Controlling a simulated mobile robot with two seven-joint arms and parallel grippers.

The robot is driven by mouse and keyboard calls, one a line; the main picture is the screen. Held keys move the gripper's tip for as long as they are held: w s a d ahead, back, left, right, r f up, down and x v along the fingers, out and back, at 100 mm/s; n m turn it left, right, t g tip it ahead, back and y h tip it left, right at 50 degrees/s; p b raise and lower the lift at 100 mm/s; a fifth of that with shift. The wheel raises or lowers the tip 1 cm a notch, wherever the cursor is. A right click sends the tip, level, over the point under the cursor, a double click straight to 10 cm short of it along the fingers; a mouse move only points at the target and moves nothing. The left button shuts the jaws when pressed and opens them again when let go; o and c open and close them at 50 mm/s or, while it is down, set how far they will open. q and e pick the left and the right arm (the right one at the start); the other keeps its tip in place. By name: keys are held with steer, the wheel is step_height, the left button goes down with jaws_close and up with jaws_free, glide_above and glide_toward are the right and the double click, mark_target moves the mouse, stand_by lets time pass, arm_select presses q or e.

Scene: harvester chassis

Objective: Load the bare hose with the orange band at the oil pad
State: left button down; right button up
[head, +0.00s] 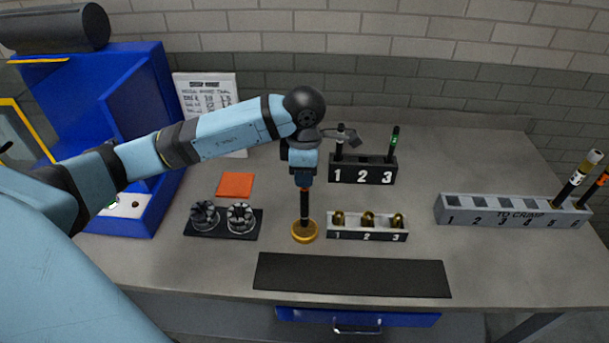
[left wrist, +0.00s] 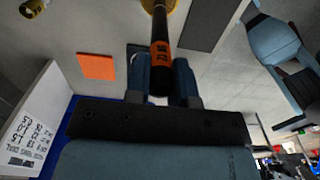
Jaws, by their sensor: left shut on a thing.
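My left gripper (head: 304,178) points down in the middle of the bench, shut on a black hose with an orange band (head: 304,207). The hose is upright, and its lower end is at the round gold oil pad (head: 305,237); whether it presses on the pad is hard to tell. In the left wrist view the hose (left wrist: 160,57) shows its orange band with dark marks between my fingers (left wrist: 161,85). The pad's edge (left wrist: 172,5) shows at the top there. My right gripper is not in view.
A black rack (head: 362,175) holds hoses in 1 and 3. A white holder (head: 368,235) carries brass fittings. The grey rack (head: 510,212) has hoses in 5 and 6. Two dark toothed parts (head: 239,217), an orange square (head: 235,185), a black mat (head: 352,276) and a blue machine (head: 140,110) surround.

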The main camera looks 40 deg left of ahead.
arm_select(q)
steer(key=shift+r+p, duration=1)
steer(key=shift+r, duration=1.6)
steer(key=shift+d+f+m, duration=0.1)
steer(key=shift+f+m, duration=0.05)
steer(key=shift+m, duration=0.15)
steer(key=s+d+f+m, duration=0.1)
steer(key=d+f+m, duration=0.2)
steer(key=m, duration=0.8)
steer(key=s+d+f+m, duration=0.1)
steer(key=d+f+m, duration=0.2)
steer(key=m, duration=0.9)
steer(key=shift+s+d+m, duration=0.15)
steer(key=shift+d+m, duration=0.15)
steer(key=shift+d, duration=0.15)
